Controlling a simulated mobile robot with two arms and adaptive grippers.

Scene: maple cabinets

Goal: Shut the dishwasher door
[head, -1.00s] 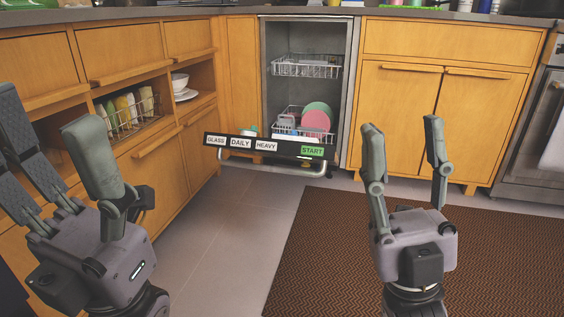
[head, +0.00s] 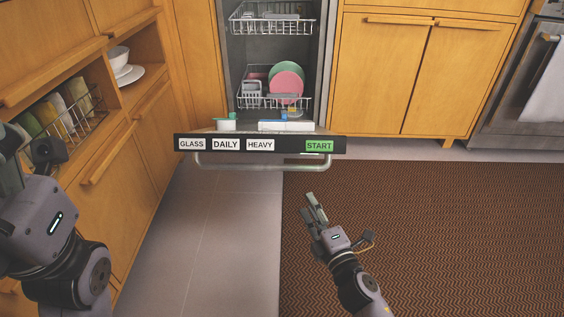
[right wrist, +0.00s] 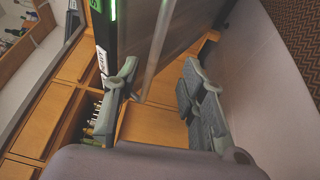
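The dishwasher door (head: 262,144) is folded down open, its dark edge strip facing me with GLASS, DAILY, HEAVY and green START labels. A metal bar handle (head: 250,166) runs below the strip. The dishwasher (head: 277,50) behind it has two wire racks with dishes. My right gripper (head: 314,208) is in front of and below the handle's right end. In the right wrist view its fingers (right wrist: 160,88) are apart, with the handle bar (right wrist: 156,50) beyond the gap, not gripped. My left gripper (head: 22,150) is at the left edge, its fingers partly cut off.
Maple cabinets with an open shelf, a wire basket (head: 66,122) and white dishes (head: 127,72) stand on the left. Closed cupboards (head: 420,75) and an oven (head: 515,105) are at right. A brown rug (head: 450,230) covers the right floor; bare tiles lie left of it.

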